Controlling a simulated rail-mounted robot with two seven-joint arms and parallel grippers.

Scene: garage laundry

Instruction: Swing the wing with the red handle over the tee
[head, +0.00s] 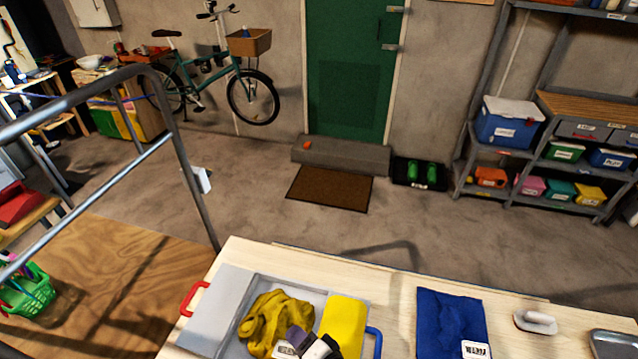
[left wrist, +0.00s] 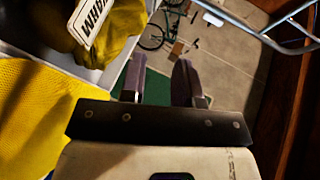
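The folding board (head: 262,281) lies on the pale table at the bottom of the head view. Its grey left wing (head: 222,305) carries the red handle (head: 192,298) and lies flat. The mustard-yellow tee (head: 272,318) lies rumpled on the middle panel, with a white label. My left gripper (head: 310,343) is over the lower middle of the board, in front of part of the tee. In the left wrist view its fingers (left wrist: 160,80) are apart with nothing between them. My right gripper is not in view.
A folded blue cloth (head: 450,312) with a label lies right of the board, then a white handled block (head: 535,321) and a grey tray (head: 612,343). A metal rail (head: 190,165) rises at left. Bare tabletop (head: 397,300) lies between board and blue cloth.

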